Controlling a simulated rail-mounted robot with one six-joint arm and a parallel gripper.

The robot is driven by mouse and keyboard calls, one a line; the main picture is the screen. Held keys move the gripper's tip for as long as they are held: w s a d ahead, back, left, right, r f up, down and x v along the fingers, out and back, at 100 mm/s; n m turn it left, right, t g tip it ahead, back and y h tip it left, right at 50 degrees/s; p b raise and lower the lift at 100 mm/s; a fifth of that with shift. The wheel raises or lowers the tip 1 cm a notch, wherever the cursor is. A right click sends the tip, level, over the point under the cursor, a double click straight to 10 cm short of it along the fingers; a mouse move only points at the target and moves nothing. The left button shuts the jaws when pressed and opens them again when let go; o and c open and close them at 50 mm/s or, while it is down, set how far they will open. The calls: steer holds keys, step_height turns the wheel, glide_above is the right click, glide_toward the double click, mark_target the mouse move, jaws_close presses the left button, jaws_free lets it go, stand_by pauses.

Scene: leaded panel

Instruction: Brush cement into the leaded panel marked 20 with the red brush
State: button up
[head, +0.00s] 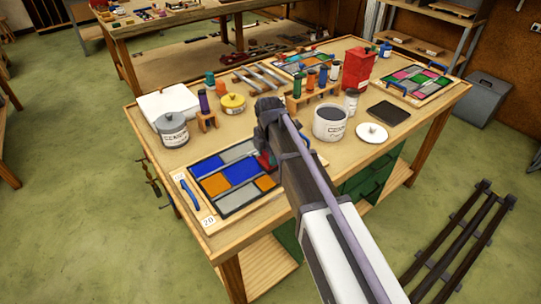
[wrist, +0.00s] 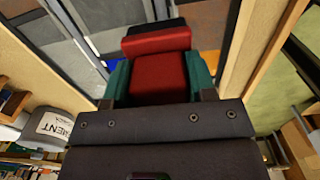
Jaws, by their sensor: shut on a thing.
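The panel marked 20 (head: 240,172) lies flat in a wooden frame at the table's near edge, with blue, orange and grey panes and a "20" label (head: 208,221). My gripper (head: 266,150) is over its right part, partly hidden by my arm. It is shut on the red brush (wrist: 158,75), held between teal finger pads in the wrist view; a bit of red also shows in the head view. The brush is over or on the panel; its bristle tip is hidden, so contact cannot be told. A large open cement pot (head: 331,123) stands right of my arm.
A white lid (head: 372,132) and a black tray (head: 388,112) lie right of the open pot. A lidded grey cement pot (head: 172,128) stands at left. A rack of bottles (head: 310,92), a red box (head: 357,68) and two other panels (head: 420,82) are farther back.

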steer(key=shift+w+a, duration=0.35)
steer(key=shift+w, duration=0.2)
steer(key=shift+w+a, duration=0.35)
steer(key=shift+w, duration=0.2)
steer(key=shift+w+a, duration=0.45)
steer(key=shift+w, duration=0.2)
steer(key=shift+w+a, duration=0.4)
steer(key=shift+w, duration=0.25)
steer(key=shift+w, duration=0.1)
steer(key=shift+w+a, duration=0.4)
steer(key=shift+w, duration=0.2)
steer(key=shift+w+a, duration=0.35)
steer(key=shift+w, duration=0.2)
steer(key=shift+w, duration=0.1)
steer(key=shift+w+a, duration=0.45)
steer(key=shift+w, duration=0.15)
steer(key=shift+w+a, duration=0.4)
steer(key=shift+w, duration=0.2)
